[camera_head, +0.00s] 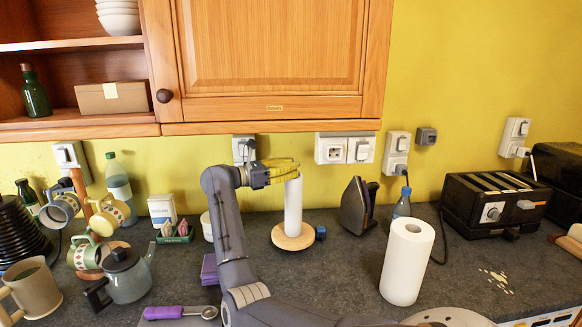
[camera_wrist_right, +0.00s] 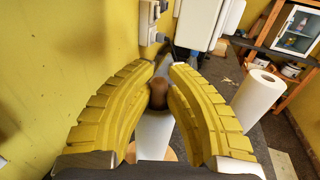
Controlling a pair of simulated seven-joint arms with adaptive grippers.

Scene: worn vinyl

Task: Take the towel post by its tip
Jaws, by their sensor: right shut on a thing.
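The towel post stands upright on the counter, with a round wooden base (camera_head: 293,241) and a slim white cylinder (camera_head: 293,208) rising from it. My right gripper (camera_head: 292,168) has yellow ribbed fingers that reach across the top of the post from the left. In the right wrist view, the post's rounded brown tip (camera_wrist_right: 158,95) sits between the yellow fingers (camera_wrist_right: 168,74), with the white cylinder below it. The right gripper is shut on the tip, and the fingers hide part of it in the head view. My left gripper is not in view.
A paper roll (camera_head: 407,262) stands to the right. An iron (camera_head: 355,207) and blue bottle (camera_head: 402,203) are behind, near the wall. A toaster (camera_head: 490,205) is at right. Mugs and a teapot (camera_head: 125,275) crowd the left. A wooden cabinet (camera_head: 270,60) hangs above.

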